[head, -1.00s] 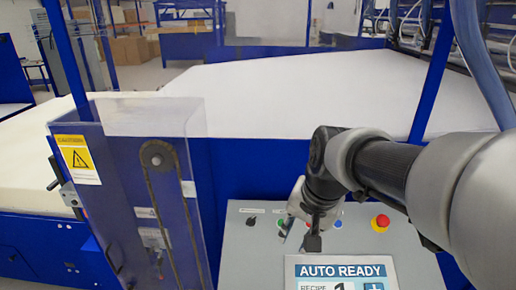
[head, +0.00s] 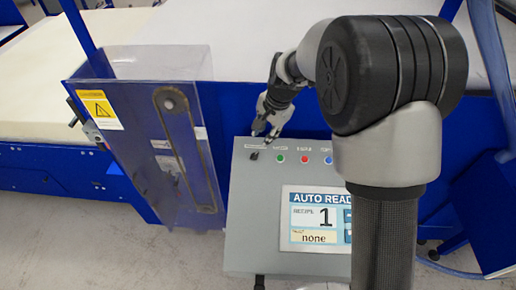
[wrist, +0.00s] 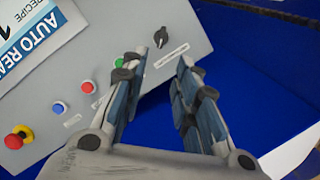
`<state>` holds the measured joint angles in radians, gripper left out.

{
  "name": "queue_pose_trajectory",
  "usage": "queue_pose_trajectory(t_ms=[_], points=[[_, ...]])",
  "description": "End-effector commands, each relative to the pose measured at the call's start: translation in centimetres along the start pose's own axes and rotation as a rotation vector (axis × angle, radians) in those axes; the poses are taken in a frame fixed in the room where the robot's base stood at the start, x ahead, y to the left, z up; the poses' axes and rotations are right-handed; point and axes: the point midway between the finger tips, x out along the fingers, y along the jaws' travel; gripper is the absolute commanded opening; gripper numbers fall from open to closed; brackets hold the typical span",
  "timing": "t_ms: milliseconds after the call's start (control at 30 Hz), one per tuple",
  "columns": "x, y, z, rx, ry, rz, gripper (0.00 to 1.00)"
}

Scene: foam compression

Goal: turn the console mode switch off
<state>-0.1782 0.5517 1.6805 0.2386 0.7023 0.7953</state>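The mode switch is a small black rotary knob (head: 254,156) at the upper left of the grey console panel (head: 244,215). In the wrist view the knob (wrist: 163,36) stands just beyond the left fingertip, its pointer slanting to the upper right. My gripper (head: 266,132) is above the panel's upper left edge, close to the knob. In the wrist view my gripper (wrist: 174,50) is open, with a gap between its fingers and nothing held. I cannot tell whether a finger touches the knob. The console screen (head: 316,217) reads AUTO READY, recipe 1, none.
Green (head: 280,158), red (head: 304,159) and blue (head: 329,160) buttons sit right of the knob. A red emergency stop (wrist: 17,137) is at the panel's far end. A clear guard (head: 150,140) covers a belt drive on the left. The blue machine body lies behind the console.

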Motion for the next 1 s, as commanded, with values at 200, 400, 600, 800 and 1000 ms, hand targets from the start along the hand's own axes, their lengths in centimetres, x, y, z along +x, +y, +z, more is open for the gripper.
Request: queue_pose_trajectory(t_ms=[200,400,600,800,1000], points=[[5.0,0.1,0.1,-0.002,-0.003,0.004,0.28],[8.9,0.1,0.1,-0.002,-0.002,0.003,0.28],[11.2,0.0,0.0,-0.002,0.0,0.001,0.28],[11.9,0.0,0.0,-0.002,0.001,0.0,0.28],[11.8,0.0,0.0,-0.002,0.001,0.0,0.27]])
